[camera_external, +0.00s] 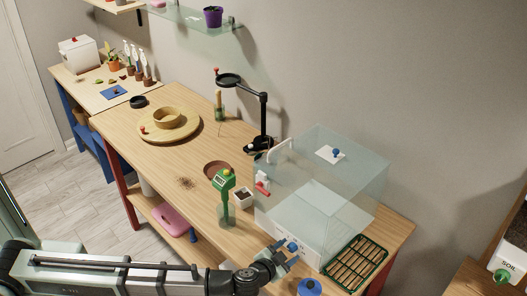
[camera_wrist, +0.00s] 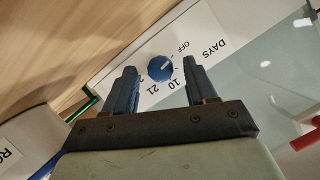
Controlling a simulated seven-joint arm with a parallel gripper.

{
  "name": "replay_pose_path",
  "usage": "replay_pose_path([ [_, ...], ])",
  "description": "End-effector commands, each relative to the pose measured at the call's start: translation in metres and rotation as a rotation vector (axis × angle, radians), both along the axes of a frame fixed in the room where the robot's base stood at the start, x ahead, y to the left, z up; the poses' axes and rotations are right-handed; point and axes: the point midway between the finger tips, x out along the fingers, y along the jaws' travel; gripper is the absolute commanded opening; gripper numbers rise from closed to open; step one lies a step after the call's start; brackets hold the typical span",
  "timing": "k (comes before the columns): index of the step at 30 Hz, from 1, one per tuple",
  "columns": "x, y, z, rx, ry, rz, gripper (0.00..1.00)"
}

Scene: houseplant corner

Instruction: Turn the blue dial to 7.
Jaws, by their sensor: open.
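The blue dial (camera_wrist: 161,69) sits on a white panel marked DAYS, with OFF, 10 and 21 readable around it; other marks are hidden or too small. A white line on the dial points up and right in the wrist view, roughly toward OFF; its exact setting is unclear. I cannot make out a 7. My gripper (camera_wrist: 160,73) is open, one finger on each side of the dial, with gaps showing. In the external view the dial (camera_external: 292,246) is on the front of the clear box (camera_external: 325,190), with my gripper (camera_external: 286,252) at it.
A blue knob (camera_external: 336,153) is on the box's lid and a red-handled valve (camera_external: 262,187) at its left. A green sprayer (camera_external: 224,190) and a green rack (camera_external: 356,262) stand nearby. A blue-topped container (camera_external: 309,287) is close to my gripper.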

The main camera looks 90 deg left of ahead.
Motion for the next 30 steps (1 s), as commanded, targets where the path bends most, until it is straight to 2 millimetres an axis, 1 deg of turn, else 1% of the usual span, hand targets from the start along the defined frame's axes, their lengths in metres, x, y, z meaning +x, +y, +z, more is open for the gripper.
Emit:
replay_pose_path([
  [4, 0.0033, 0.0046, -0.0019, 0.0, 0.0, 0.0, 0.56],
  [12, 0.0034, 0.0051, -0.0022, 0.0, 0.0, 0.0, 0.56],
  [14, 0.0034, 0.0051, -0.0022, 0.0, 0.0, 0.0, 0.52],
  [30, 0.0034, 0.0049, -0.0022, 0.0, 0.0, 0.0, 0.01],
])
